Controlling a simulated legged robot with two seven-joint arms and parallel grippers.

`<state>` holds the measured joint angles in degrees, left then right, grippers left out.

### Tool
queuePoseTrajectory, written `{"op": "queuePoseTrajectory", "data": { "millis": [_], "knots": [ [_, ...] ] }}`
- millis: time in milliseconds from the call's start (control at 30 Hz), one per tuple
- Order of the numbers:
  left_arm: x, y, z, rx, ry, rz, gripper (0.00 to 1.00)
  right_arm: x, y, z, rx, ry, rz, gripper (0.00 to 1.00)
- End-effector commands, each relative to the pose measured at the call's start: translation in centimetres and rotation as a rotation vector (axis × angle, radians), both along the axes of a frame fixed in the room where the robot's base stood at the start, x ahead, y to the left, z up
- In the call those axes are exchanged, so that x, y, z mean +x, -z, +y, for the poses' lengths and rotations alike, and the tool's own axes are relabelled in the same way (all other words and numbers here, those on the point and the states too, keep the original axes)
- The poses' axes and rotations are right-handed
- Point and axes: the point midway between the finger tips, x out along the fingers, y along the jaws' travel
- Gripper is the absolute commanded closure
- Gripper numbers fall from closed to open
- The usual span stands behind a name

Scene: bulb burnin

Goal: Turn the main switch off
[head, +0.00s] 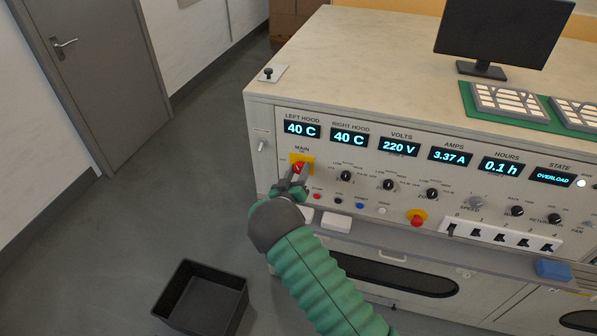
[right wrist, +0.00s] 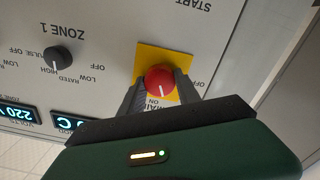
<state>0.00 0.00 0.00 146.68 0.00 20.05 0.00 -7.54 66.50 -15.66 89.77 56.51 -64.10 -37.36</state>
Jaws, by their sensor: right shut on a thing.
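The main switch (head: 299,167) is a red round knob on a yellow plate, at the left of the bench's front panel under the MAIN label. In the right wrist view the red knob (right wrist: 160,81) carries a white pointer line and sits between my fingers; the picture is turned upside down, with ON and OFF lettering beside the yellow plate. My right gripper (head: 293,177) is at the knob, and in the right wrist view the right gripper (right wrist: 160,92) is shut on it, one finger on each side. My left gripper is not in view.
Displays above read 40 C, 40 C, 220 V, 3.37 A, 0.1 h and OVERLOAD (head: 551,177). Black knobs (head: 388,184) and a red emergency button (head: 417,218) lie to the right. A row of switches (head: 500,236) is further right. A black bin (head: 203,298) stands on the floor.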

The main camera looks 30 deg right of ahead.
Motion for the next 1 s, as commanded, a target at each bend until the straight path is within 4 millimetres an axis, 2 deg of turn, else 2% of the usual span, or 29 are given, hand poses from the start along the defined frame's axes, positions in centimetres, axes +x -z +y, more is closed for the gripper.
{"op": "queuePoseTrajectory", "data": {
  "millis": [1000],
  "knots": [
    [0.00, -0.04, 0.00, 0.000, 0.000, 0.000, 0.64, 0.33, 0.30, 0.39, -0.604, -0.007, 0.706, 1.00]
  ]
}}
